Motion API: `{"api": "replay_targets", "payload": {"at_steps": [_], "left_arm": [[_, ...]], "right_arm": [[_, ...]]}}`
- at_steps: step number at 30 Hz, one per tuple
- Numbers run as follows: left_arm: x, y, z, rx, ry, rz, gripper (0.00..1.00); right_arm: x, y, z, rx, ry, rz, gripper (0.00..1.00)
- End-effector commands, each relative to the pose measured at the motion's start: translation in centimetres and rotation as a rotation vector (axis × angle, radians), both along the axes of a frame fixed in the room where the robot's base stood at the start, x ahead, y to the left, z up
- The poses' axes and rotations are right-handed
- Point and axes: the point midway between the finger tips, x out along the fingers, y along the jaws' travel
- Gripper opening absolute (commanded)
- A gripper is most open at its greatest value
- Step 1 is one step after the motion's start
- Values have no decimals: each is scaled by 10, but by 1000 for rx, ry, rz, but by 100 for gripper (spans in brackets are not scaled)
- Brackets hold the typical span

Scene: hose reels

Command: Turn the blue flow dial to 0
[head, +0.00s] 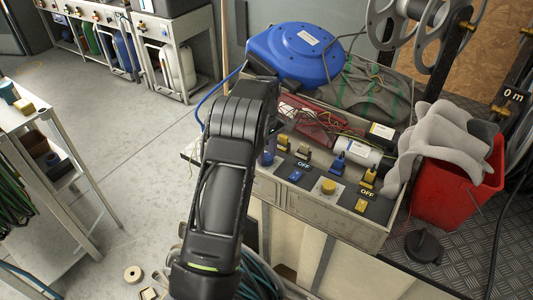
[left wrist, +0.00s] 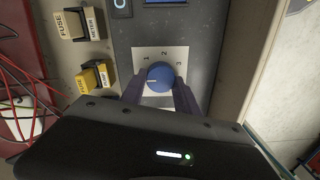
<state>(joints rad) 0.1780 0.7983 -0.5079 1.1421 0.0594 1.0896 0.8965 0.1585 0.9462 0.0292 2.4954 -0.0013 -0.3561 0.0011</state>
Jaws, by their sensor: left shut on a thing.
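The blue flow dial (left wrist: 160,75) is a round knob on a pale square plate (left wrist: 148,56) marked 1, 2 and 3 in the left wrist view. A short white mark on the dial points left, close to the 1. No 0 shows; my gripper covers the lower part of the plate. My left gripper (left wrist: 160,86) is shut on the dial, one finger on each side. In the head view my left arm covers the dial. My right gripper is in neither view.
The head view shows the bench panel with a yellow dial (head: 328,187), OFF switches, a blue hose reel (head: 296,54) behind, and a red bin (head: 458,190) at right.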

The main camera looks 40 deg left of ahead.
Motion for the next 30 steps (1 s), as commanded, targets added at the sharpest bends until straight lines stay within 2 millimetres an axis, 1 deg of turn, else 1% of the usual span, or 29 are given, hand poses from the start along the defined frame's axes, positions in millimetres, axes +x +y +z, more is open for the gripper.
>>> {"api": "replay_targets", "payload": {"at_steps": [6,7,14,23,26,30], "left_arm": [[1,1,1,1,-4,2,0],[1,1,1,1,-4,2,39],[1,0,1,1,-2,1,58],[0,0,2,1,-2,0,59],[1,0,8,1,-3,0,59],[1,1,26,0,-4,0,59]], "right_arm": [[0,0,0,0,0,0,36],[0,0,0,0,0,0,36],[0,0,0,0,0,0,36],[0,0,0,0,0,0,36],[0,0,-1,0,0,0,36],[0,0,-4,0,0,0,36]]}}
